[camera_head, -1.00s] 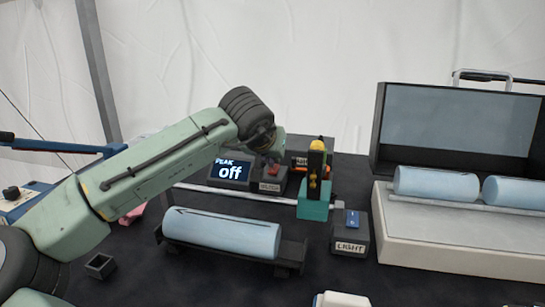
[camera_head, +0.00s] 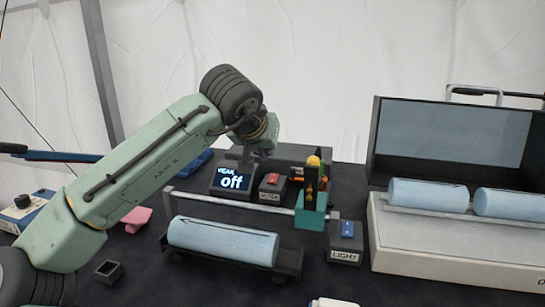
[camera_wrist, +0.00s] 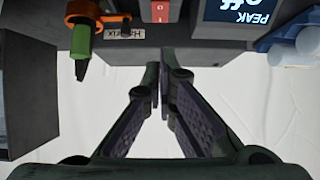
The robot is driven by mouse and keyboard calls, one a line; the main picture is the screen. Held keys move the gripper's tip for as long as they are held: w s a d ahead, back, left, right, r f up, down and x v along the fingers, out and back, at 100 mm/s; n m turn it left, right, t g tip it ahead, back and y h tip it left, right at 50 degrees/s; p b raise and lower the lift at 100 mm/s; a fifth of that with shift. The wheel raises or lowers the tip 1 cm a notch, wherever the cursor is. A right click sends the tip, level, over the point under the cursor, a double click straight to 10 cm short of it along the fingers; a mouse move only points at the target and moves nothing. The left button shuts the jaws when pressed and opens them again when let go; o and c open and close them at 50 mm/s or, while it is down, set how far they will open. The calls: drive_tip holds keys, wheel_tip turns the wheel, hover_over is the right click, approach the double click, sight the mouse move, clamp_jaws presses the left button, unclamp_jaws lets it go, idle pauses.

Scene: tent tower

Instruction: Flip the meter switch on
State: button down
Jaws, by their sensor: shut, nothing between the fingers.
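The meter switch is a red rocker (camera_head: 273,178) on a small dark box with a label (camera_head: 270,196), at the back middle of the table. The red rocker (camera_wrist: 160,11) also shows at the top edge of the wrist view. A small screen (camera_head: 232,180) left of it reads "PEAK off". My gripper (camera_head: 247,163) is behind and above the screen, left of the switch, apart from the rocker. In the wrist view my gripper's fingertips (camera_wrist: 158,68) are together with nothing between them, a little below the rocker in the picture.
A teal holder (camera_head: 311,216) with pens stands right of the switch. A box labelled LIGHT with a blue switch (camera_head: 347,229) is in front. A blue cylinder (camera_head: 222,239) lies on a dark stand. A large open case (camera_head: 440,245) fills the right.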

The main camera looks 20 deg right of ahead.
drive_tip(key=shift+v, duration=2.2)
drive_tip(key=shift+s+f, duration=0.1)
drive_tip(key=shift+f, duration=0.1)
